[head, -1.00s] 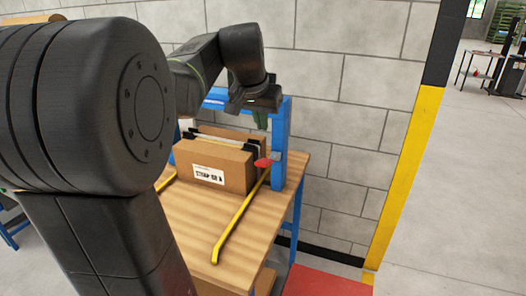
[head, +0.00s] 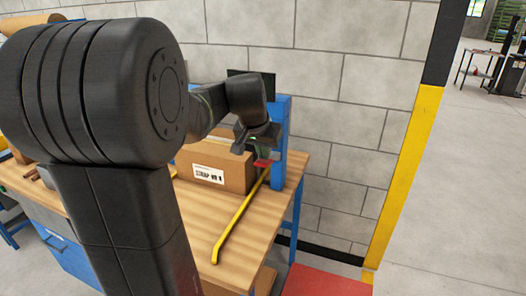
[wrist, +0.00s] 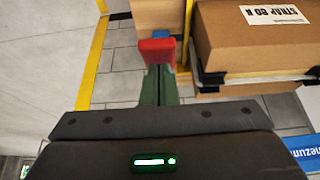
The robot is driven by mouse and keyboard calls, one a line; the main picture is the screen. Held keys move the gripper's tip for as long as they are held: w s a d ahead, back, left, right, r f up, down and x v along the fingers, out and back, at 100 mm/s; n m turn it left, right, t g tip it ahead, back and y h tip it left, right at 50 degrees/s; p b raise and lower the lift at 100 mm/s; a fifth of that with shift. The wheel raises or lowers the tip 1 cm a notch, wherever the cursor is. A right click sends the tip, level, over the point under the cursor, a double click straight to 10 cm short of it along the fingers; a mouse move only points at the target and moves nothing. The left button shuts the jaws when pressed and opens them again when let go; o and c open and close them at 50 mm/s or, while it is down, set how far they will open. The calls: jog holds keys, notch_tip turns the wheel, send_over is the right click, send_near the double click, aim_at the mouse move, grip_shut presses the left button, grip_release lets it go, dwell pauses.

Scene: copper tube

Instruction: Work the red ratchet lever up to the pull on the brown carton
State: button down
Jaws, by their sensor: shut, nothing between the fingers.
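The brown carton (head: 236,172) with a white label stands on the wooden bench, and it also shows at the upper right of the wrist view (wrist: 240,40). A dark strap or edge guard runs along its side. The red ratchet lever (head: 262,163) sits at the carton's right end by a blue post; in the wrist view its red end (wrist: 158,50) is just beyond my fingertips. My gripper (wrist: 160,72) is shut, its green fingers together, with nothing between them. The fingertips overlap the lever's edge in view; I cannot tell whether they touch it.
A blue post (head: 279,140) stands close to the right of my gripper. A yellow bar (head: 239,218) lies along the wooden bench top (head: 203,212). A grey block wall (head: 340,90) is behind. A red mat (head: 322,282) lies on the floor at right.

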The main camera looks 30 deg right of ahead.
jog(key=shift+f, duration=0.15)
jog(key=f+b, duration=0.1)
jog(key=b, duration=0.1)
jog(key=h+b, duration=0.1)
jog(key=b, duration=0.2)
jog(key=a+f+t+b, duration=0.1)
jog(key=b, duration=0.1)
jog(key=shift+s+f+h+b, duration=0.3)
jog(key=shift+s+f+b, duration=0.05)
jog(key=shift+s, duration=0.05)
jog(key=b, duration=0.2)
jog(key=f+t+h+b, duration=0.1)
jog(key=b, duration=0.2)
jog(key=f+h+b, duration=0.1)
jog(key=b, duration=0.2)
jog(key=shift+s+a+f+t, duration=0.25)
jog(key=shift+s+a+t, duration=0.05)
jog(key=shift+a+t, duration=0.1)
jog(key=shift+s+a+f+b, duration=0.1)
jog(key=shift+s+f+b, duration=0.05)
jog(key=shift+f+b, duration=0.55)
jog(key=shift+r, duration=0.2)
notch_tip(320, 180, up, 5)
jog(key=p, duration=0.3)
jog(key=shift+a+f, duration=0.1)
jog(key=shift+f, duration=0.05)
send_near(260, 163)
jog(key=shift+s+a+p, duration=0.25)
jog(key=shift+a+p, duration=0.15)
